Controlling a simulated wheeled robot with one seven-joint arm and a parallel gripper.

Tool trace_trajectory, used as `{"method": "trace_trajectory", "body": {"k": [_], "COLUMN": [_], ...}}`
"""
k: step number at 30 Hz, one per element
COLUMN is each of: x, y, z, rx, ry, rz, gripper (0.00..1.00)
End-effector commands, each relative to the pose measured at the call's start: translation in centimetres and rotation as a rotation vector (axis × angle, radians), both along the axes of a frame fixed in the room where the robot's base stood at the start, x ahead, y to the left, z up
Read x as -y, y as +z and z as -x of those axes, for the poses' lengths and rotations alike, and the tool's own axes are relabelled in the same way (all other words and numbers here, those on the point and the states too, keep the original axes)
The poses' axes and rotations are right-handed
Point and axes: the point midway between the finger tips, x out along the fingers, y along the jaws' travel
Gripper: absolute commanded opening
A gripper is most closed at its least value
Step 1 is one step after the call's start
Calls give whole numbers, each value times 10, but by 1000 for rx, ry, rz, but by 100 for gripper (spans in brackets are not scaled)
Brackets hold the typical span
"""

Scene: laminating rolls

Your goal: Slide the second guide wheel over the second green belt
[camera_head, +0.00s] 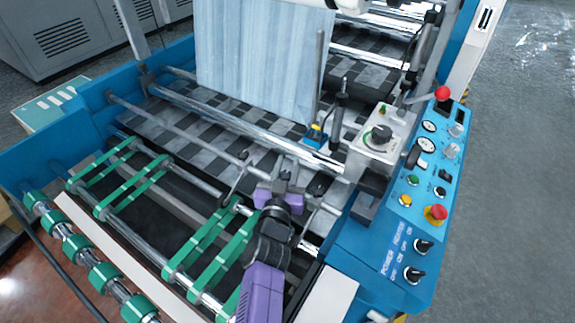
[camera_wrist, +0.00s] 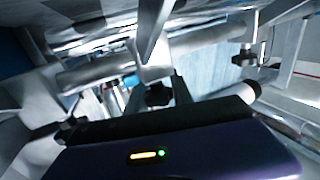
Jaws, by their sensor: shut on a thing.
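My gripper (camera_head: 283,172) reaches over the steel rod behind the green belts. In the wrist view its fingers (camera_wrist: 158,88) are shut on a small black knob (camera_wrist: 157,97), which looks like part of a guide wheel; the wheel itself is mostly hidden. In the head view one dark guide wheel (camera_head: 238,184) hangs on the rod left of my gripper, and another (camera_head: 318,190) shows to its right. Green belts run in pairs: a left pair (camera_head: 130,187) and a nearer pair (camera_head: 207,243) left of my arm. I cannot tell which belt counts as second.
A steel roller (camera_head: 240,125) and a checkered bed (camera_head: 180,125) lie behind. The blue control panel (camera_head: 425,185) with knobs and a red button is close on the right. Green rollers (camera_head: 88,247) line the front left. A metal bracket with a knob (camera_wrist: 245,57) shows in the wrist view.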

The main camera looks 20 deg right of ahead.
Motion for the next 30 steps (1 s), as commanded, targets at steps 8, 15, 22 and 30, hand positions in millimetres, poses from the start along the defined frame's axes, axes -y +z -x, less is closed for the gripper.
{"method": "trace_trajectory", "body": {"k": [8,15,22,30], "x": [0,0,-4,-23], "y": [0,0,-3,-6], "z": [0,0,-4,-33], "rx": [0,0,-1,-1], "ry": [0,1,0,0], "rz": [0,0,-3,-6], "gripper": [0,0,0,0]}}
